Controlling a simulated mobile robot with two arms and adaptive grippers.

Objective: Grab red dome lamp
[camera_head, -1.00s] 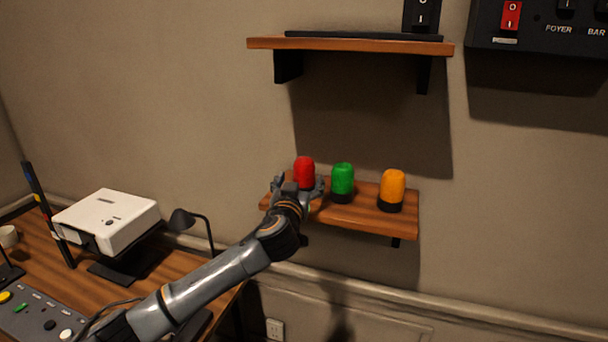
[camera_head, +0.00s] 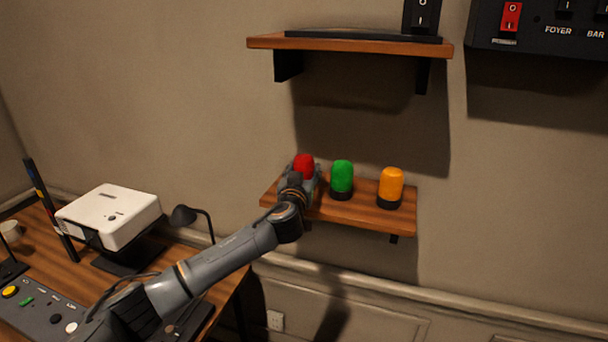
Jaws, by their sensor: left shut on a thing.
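The red dome lamp (camera_head: 304,164) stands at the left end of the lower wall shelf (camera_head: 345,214). Its red top shows; its lower part is hidden behind my gripper. My left gripper (camera_head: 304,180) is at the lamp, with its fingers shut on it from the front. My right gripper is not in view.
A green dome lamp (camera_head: 342,175) stands close to the right of the red one, and an orange dome lamp (camera_head: 391,184) farther right. An upper shelf (camera_head: 350,46) hangs above. A desk with a white box-shaped device (camera_head: 110,212) and a small black lamp (camera_head: 184,215) is at lower left.

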